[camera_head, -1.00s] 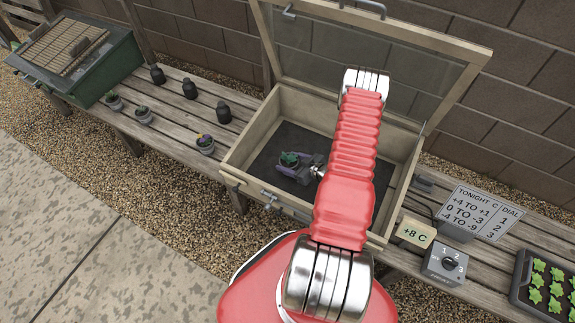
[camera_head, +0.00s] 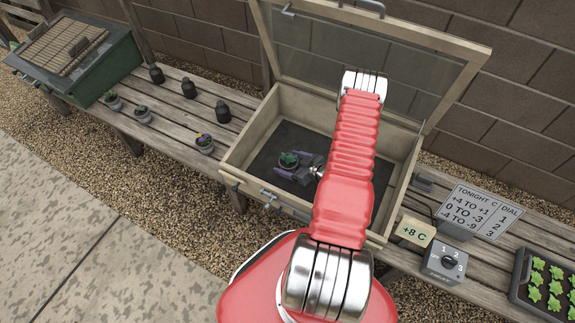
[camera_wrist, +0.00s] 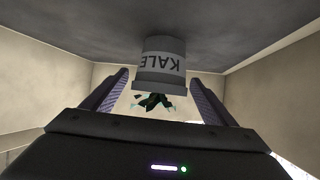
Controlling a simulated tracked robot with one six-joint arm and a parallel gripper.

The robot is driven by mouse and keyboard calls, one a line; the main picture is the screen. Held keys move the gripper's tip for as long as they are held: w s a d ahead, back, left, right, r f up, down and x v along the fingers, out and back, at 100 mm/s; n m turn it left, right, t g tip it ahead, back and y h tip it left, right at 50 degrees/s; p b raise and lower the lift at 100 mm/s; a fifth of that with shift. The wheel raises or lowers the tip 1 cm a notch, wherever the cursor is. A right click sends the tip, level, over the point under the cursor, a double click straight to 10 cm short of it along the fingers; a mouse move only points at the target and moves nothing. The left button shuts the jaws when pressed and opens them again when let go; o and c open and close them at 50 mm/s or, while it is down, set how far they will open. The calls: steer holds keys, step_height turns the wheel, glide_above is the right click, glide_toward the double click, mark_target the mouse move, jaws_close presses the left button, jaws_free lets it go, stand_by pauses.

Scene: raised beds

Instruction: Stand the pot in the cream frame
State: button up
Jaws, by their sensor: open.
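The grey pot labelled KALE (camera_wrist: 162,62), with dark green leaves, stands on the dark floor inside the cream frame (camera_head: 245,146). The wrist view shows it upside down, its base against the floor. The head view shows the pot (camera_head: 288,160) in the left-middle part of the frame. My gripper (camera_head: 294,167) is low inside the frame, with its two purple-grey fingers apart around the pot. In the wrist view gaps show between the fingers and the pot. My arm hides the right part of the frame's inside.
The frame's glazed lid (camera_head: 350,65) is propped open behind. Small planted pots (camera_head: 205,144) and black bottles (camera_head: 189,89) stand on the bench left. A dial box (camera_head: 445,263), a +8 C display (camera_head: 413,231) and a seedling tray (camera_head: 520,292) stand right.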

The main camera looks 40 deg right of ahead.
steer(key=shift+r, duration=0.1)
steer(key=v, duration=1.2)
steer(key=shift+d, duration=0.1)
stand_by(0.4)
steer(key=shift+w, duration=0.15)
